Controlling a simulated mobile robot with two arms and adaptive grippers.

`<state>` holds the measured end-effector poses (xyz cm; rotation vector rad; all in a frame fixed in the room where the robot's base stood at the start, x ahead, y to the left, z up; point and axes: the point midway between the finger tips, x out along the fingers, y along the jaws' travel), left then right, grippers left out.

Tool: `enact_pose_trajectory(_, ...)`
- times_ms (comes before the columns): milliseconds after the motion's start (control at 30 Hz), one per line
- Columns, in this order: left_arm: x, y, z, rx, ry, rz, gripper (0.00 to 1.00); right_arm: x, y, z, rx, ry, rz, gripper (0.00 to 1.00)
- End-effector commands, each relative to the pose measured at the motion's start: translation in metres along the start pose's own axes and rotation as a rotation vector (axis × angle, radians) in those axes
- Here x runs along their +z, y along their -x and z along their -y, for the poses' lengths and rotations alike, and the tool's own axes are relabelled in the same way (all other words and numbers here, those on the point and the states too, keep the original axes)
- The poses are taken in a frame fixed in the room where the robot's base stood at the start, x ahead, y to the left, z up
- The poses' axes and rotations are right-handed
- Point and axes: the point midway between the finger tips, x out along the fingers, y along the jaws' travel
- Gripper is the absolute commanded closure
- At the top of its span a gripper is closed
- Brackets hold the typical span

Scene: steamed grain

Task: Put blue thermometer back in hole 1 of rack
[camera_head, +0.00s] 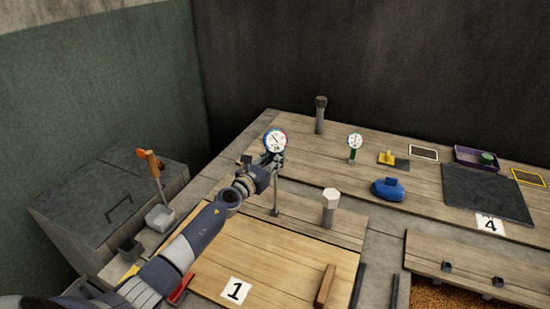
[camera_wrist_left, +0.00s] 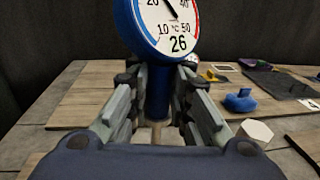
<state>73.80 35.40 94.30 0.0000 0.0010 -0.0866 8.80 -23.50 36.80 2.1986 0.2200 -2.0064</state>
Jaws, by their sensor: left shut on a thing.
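The blue thermometer (camera_head: 275,141) has a round white dial with a blue and red rim. My left gripper (camera_head: 272,162) is shut on its blue shaft just below the dial. In the left wrist view the dial reads 26, and the blue shaft (camera_wrist_left: 157,95) stands between the two fingers (camera_wrist_left: 158,100). The thin probe hangs nearly upright below the gripper, its tip near the wooden planks; I cannot tell if it touches. A green thermometer (camera_head: 354,142) stands upright on the back planks. I cannot make out the rack or hole 1 clearly. My right gripper is out of view.
A white-topped post (camera_head: 331,198) stands right of the probe. A dark post (camera_head: 320,115) stands behind. A blue object (camera_head: 388,189), a yellow-handled tool (camera_head: 387,157) and a purple tray (camera_head: 465,157) lie to the right. A wooden lid (camera_head: 270,262) marked 1 is in front.

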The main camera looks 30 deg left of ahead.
Motion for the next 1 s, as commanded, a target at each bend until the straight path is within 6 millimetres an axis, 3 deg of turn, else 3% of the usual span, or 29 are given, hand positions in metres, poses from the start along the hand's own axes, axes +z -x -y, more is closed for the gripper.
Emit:
enact_pose_trajectory(33, 0.011, -0.001, 0.002, -0.003, 0.006, 0.003, 1.0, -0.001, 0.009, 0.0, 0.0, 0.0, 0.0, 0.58)
enact_pose_trajectory(600, 0.056, 0.0, 0.001, -0.001, 0.005, 0.003, 1.0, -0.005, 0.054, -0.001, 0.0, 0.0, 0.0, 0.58)
enact_pose_trajectory(1000, 0.06, 0.0, 0.0, 0.001, 0.002, 0.002, 1.0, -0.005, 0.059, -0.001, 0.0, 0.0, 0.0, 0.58)
